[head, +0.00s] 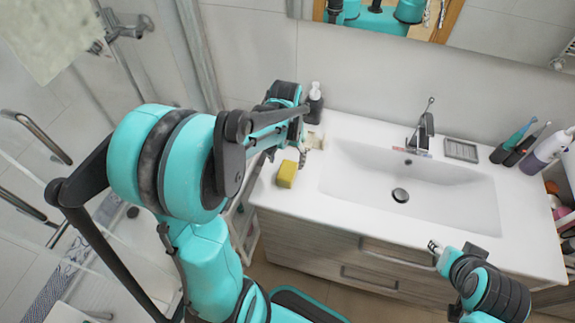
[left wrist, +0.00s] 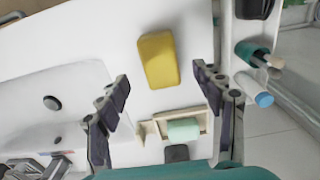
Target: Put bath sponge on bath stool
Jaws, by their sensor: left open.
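The yellow bath sponge (head: 287,174) lies on the left end of the white counter, left of the basin. In the left wrist view the sponge (left wrist: 158,60) lies just beyond and between the fingertips, apart from both. My left gripper (head: 304,154) is open and empty over the counter, just behind the sponge; it also shows in the left wrist view (left wrist: 162,77). My right gripper (head: 434,247) is in front of the drawers at the lower right, too small to read its jaws. I cannot clearly make out the bath stool in either view.
A wooden dish with a pale green soap (left wrist: 183,129) sits close to the left fingers. A dark pump bottle (head: 314,104) stands behind. The sink basin (head: 400,178) is to the right, with the faucet (head: 422,132) behind it.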

